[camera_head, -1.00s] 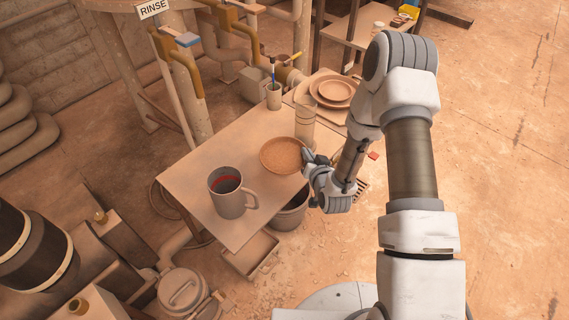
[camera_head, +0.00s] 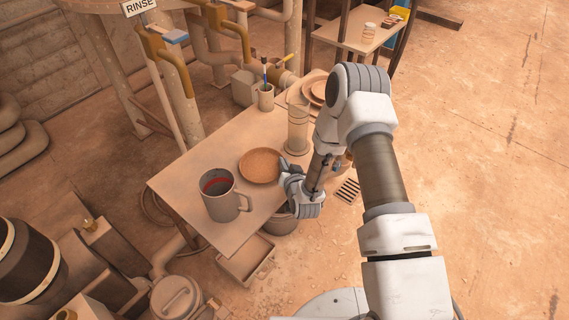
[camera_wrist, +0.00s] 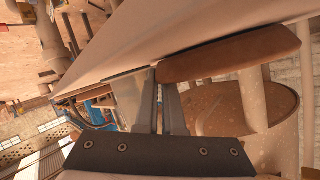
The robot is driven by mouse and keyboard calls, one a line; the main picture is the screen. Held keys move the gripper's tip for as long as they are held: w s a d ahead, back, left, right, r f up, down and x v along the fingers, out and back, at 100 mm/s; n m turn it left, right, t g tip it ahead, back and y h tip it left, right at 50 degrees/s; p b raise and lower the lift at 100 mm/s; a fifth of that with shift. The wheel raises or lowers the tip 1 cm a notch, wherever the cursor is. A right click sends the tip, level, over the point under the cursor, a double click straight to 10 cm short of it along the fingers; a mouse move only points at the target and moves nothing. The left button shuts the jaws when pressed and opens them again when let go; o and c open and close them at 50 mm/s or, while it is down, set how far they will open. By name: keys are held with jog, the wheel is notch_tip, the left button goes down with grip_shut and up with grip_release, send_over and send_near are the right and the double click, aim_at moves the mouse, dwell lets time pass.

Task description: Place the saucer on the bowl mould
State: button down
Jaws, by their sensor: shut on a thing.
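The saucer (camera_head: 260,166) is a round, shallow, brown dish. In the head view it shows over the table, behind the grey mug and left of my gripper (camera_head: 285,169). My gripper is shut on its right rim. In the wrist view the saucer (camera_wrist: 232,56) appears nearly edge-on at the tips of the closed fingers (camera_wrist: 163,78). I cannot tell its exact height above the table. Round, stacked brown pieces (camera_head: 314,90) lie at the table's far right end, partly hidden by my arm. I cannot tell whether one is the bowl mould.
A grey mug (camera_head: 221,202) with a red band stands near the table's front. A tall pitcher (camera_head: 298,129) stands behind the saucer, and a brush cup (camera_head: 265,97) stands farther back. A bucket (camera_head: 281,222) is below the right edge. The table's left part (camera_head: 190,165) is clear.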

jog(key=shift+f, duration=0.15)
jog(key=c, duration=1)
grip_release()
jog(key=shift+c, duration=0.2)
